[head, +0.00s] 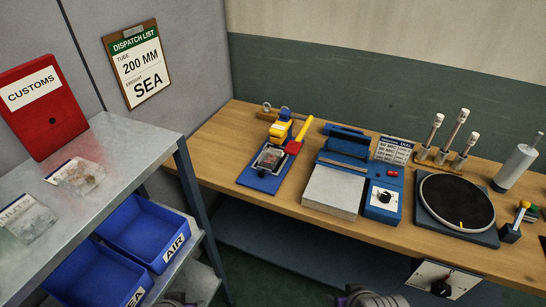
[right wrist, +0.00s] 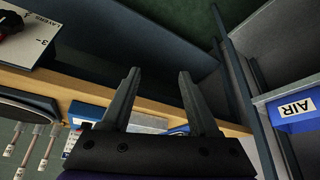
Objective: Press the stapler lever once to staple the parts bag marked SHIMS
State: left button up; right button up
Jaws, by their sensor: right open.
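The lever is raised at a slant. A clear parts bag (head: 269,158) with dark contents lies in front of the stapler on the base; its marking is too small to read. My right gripper (right wrist: 158,72) is open and empty in the right wrist view, below the bench's front edge and away from the stapler.
Right of the stapler stand a blue sealer-like machine (head: 345,145) with a dial, a black turntable (head: 456,201) and a tube rack (head: 447,156). A metal shelf (head: 128,150) at left holds two bags and a red CUSTOMS box (head: 42,108); blue bins (head: 147,230) sit below.

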grip_shut()
dwell(1.7)
